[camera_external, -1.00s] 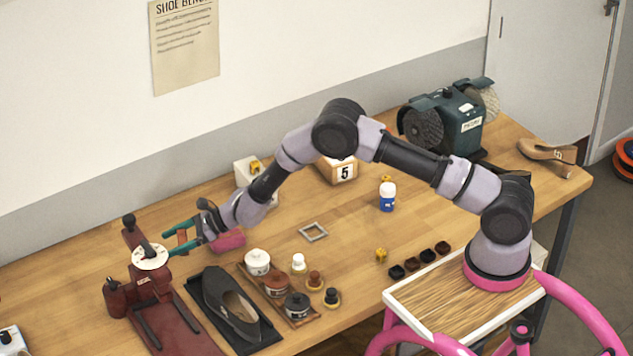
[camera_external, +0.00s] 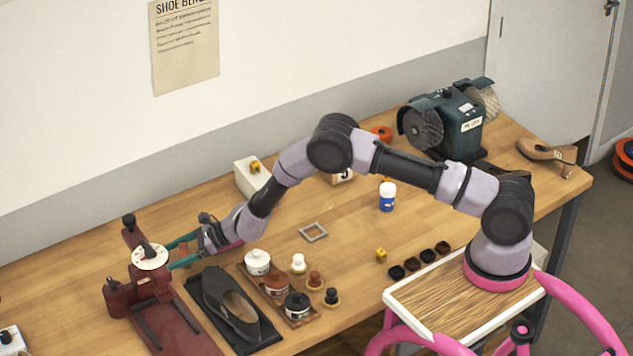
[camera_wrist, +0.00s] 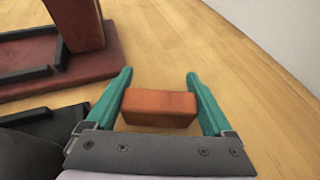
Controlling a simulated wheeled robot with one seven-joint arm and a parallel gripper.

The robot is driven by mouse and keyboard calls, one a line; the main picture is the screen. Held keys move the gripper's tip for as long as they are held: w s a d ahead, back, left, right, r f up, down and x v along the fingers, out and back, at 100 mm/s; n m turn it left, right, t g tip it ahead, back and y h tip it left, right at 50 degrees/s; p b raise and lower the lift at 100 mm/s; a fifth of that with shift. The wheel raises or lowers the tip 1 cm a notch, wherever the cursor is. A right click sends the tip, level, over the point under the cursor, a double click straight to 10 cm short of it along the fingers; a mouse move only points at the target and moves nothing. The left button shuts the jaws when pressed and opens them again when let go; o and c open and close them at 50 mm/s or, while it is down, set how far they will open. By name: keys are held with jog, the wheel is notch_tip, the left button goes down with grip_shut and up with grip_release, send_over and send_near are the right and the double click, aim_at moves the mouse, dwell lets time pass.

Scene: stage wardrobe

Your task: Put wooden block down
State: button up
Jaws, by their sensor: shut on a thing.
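The wooden block (camera_wrist: 160,108) shows in the wrist view as a plain reddish-brown brick lying crosswise between my two green fingers. My gripper (camera_wrist: 160,78) is shut on it, one finger at each end. In the external view my gripper (camera_external: 170,253) is low over the left part of the bench, beside the dark red press (camera_external: 141,282); the block cannot be made out clearly there. The wood bench top (camera_wrist: 215,55) shows just beyond the block. I cannot tell whether the block touches it.
A black shoe (camera_external: 231,300) on a dark mat and a wooden tray of jars (camera_external: 262,283) stand in front of my gripper. The press base (camera_wrist: 85,68) is close at left in the wrist view. A grey square frame (camera_external: 313,232) lies on clear bench to the right.

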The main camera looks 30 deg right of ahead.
jog(key=o, duration=1)
jog(key=shift+s+d+f, duration=0.1)
jog(key=shift+d+f, duration=0.1)
jog(key=shift+f, duration=0.25)
jog(key=shift+o, duration=0.4)
jog(key=shift+f, duration=0.1)
jog(key=v, duration=0.4)
jog(key=r+v, duration=0.1)
jog(key=v, duration=0.7)
jog(key=shift+a+r, duration=0.1)
jog(key=shift+r, duration=0.3)
